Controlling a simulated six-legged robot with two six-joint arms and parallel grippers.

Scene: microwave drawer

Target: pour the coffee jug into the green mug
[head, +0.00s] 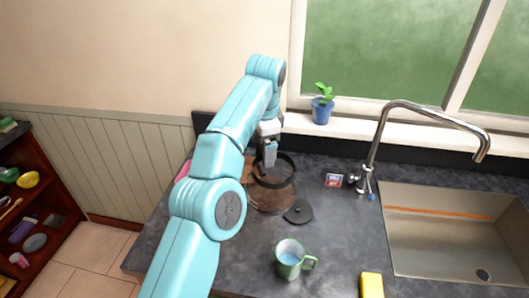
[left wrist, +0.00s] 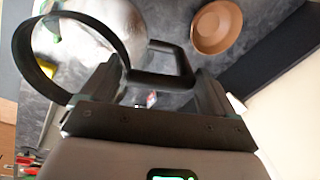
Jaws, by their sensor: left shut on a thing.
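The coffee jug (head: 272,196) is clear glass with a black band round its top, near the back of the counter, left of the sink. It looks roughly upright; I cannot tell whether its base touches the counter. My left gripper (head: 268,153) is at the jug's far upper side. In the left wrist view, the left gripper (left wrist: 160,82) is shut on the jug's black handle (left wrist: 168,48), with the band (left wrist: 125,50) to the left. The green mug (head: 290,260) stands upright nearer the front, its handle to the right; its inside looks pale blue. My right gripper is out of view.
A black lid (head: 298,212) lies between jug and mug. A yellow sponge (head: 371,285) is right of the mug. A sink (head: 440,270) with a tall tap (head: 375,145) is at right. A potted plant (head: 322,108) stands on the sill. A brown dish (left wrist: 216,28) shows in the wrist view.

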